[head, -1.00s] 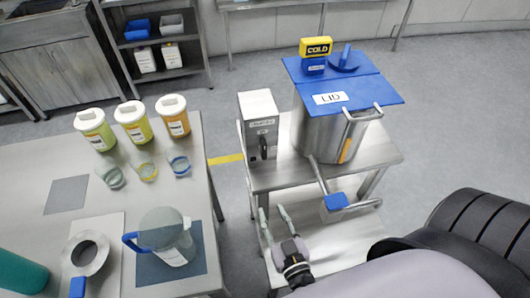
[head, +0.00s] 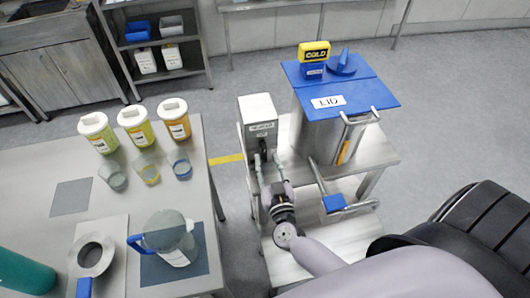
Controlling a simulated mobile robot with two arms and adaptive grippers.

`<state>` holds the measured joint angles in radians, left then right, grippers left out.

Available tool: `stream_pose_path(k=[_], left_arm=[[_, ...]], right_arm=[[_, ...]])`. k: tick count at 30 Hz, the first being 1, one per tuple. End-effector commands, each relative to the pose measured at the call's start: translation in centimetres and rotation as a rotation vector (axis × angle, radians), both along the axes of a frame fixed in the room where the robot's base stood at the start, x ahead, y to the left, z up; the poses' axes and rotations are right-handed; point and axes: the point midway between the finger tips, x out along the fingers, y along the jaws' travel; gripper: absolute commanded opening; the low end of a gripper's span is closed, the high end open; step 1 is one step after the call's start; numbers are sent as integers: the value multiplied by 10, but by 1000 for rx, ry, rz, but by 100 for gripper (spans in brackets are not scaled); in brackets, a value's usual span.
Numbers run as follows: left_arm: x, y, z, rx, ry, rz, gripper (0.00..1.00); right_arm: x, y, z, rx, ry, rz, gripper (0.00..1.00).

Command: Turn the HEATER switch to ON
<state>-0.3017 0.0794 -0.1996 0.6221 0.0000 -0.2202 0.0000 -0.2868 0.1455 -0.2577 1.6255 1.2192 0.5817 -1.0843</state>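The heater box (head: 259,115) is a grey metal box with a small label on its front, standing at the left end of the steel stand. Its dark switch (head: 263,146) sits on the front face below the label, partly hidden by my gripper. My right gripper (head: 267,163) is in front of the lower face of the box. Its two grey fingers are apart, one on each side of the switch's lower end. I cannot tell whether they touch it. My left gripper is not in view.
A steel pot (head: 327,135) with a blue lid (head: 363,95) and a yellow COLD sign (head: 314,52) stands right of the box. The left table (head: 35,225) holds jars, cups and a jug (head: 170,236).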

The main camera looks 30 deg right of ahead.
Motion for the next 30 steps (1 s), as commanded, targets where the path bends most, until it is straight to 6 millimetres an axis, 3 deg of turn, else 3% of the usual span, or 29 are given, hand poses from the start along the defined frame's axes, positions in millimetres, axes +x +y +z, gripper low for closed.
stream_pose_path(k=[6,18,30], left_arm=[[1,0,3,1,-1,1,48],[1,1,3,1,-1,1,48],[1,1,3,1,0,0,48]], right_arm=[[27,-7,1,-1,-2,1,33],[33,-8,0,0,0,1,33],[33,-8,0,0,0,1,6]])
